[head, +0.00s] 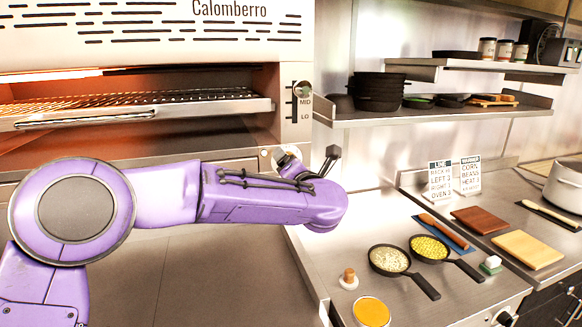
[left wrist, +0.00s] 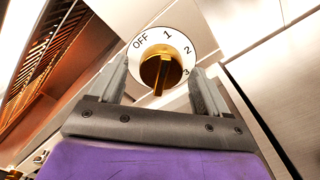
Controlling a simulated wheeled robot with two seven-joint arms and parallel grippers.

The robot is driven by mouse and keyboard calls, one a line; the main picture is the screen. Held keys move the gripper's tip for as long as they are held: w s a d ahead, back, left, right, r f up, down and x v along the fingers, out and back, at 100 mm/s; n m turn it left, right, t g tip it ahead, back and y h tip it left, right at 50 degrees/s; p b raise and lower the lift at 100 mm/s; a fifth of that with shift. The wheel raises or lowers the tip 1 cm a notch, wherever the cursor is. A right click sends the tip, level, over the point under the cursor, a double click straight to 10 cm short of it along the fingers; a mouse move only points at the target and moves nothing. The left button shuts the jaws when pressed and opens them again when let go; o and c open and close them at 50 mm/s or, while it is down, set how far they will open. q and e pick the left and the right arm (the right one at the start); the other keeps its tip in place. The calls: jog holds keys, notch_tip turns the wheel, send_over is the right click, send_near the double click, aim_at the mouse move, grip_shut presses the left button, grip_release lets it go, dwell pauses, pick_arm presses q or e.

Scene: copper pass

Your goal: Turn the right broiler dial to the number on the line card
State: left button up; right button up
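The brass broiler dial (left wrist: 160,70) sits on a white round plate marked OFF, 1, 2 and 3 in the left wrist view. OFF is at upper left and 3 at right; the knob's raised bar points down in the picture. My left gripper (left wrist: 160,78) is open, one finger on each side of the knob with visible gaps. In the head view my left gripper (head: 308,160) is at the broiler's lower right corner, and my wrist mostly hides the dial. The line card (head: 440,181) stands on the right counter; its RIGHT number is too small to read surely. My right gripper is out of view.
The broiler (head: 150,65) has an open glowing rack (head: 140,108) above my arm. A second card (head: 470,177) stands beside the line card. Two filled pans (head: 389,259) (head: 430,248), boards (head: 527,250) and an orange bowl (head: 371,312) occupy the counter.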

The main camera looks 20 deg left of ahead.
pick_arm(q)
jog(key=b+v, duration=0.4)
jog(key=v, duration=0.6)
jog(key=shift+s+d+b, duration=0.2)
jog(key=shift+b, duration=0.15)
